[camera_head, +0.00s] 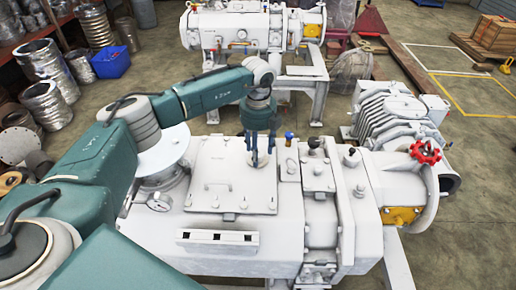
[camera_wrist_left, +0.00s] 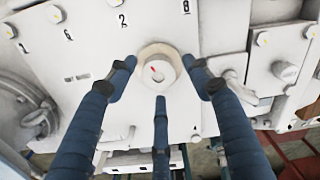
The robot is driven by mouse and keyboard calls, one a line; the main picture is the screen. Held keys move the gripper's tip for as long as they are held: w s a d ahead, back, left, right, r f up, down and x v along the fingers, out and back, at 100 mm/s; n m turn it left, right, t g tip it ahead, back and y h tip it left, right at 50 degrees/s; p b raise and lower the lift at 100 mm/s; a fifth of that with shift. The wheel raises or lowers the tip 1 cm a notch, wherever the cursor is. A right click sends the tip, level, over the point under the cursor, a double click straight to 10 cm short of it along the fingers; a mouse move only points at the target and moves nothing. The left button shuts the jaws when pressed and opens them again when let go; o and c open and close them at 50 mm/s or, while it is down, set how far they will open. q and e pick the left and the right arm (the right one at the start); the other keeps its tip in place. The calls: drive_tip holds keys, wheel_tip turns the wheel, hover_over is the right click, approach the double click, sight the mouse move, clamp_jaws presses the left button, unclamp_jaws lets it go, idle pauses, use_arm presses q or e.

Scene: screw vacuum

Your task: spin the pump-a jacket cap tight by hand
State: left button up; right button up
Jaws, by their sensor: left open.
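A white pump (camera_head: 230,190) stands in front of me; I take it for pump-a, but no label confirms this. My left gripper (camera_head: 262,162) points down over its flat top plate, just left of a small blue knob (camera_head: 289,138). In the left wrist view, three dark blue fingers of the left gripper (camera_wrist_left: 158,86) are spread and empty. A round white cap-like part (camera_wrist_left: 156,72) with a beige rim and a small red mark lies beyond and between the fingertips. I cannot tell whether any finger touches it. My right gripper is not in view.
Black-topped fittings (camera_head: 351,156) and a red handwheel (camera_head: 425,152) rise at the pump's right. A second white pump (camera_head: 240,30) stands behind. A blue bin (camera_head: 110,62) and metal ducts (camera_head: 50,65) are at the left.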

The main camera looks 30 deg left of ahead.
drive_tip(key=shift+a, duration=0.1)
use_arm(q)
drive_tip(key=shift+f, duration=0.1)
drive_tip(key=c, duration=1.1)
drive_tip(key=shift+c, duration=0.2)
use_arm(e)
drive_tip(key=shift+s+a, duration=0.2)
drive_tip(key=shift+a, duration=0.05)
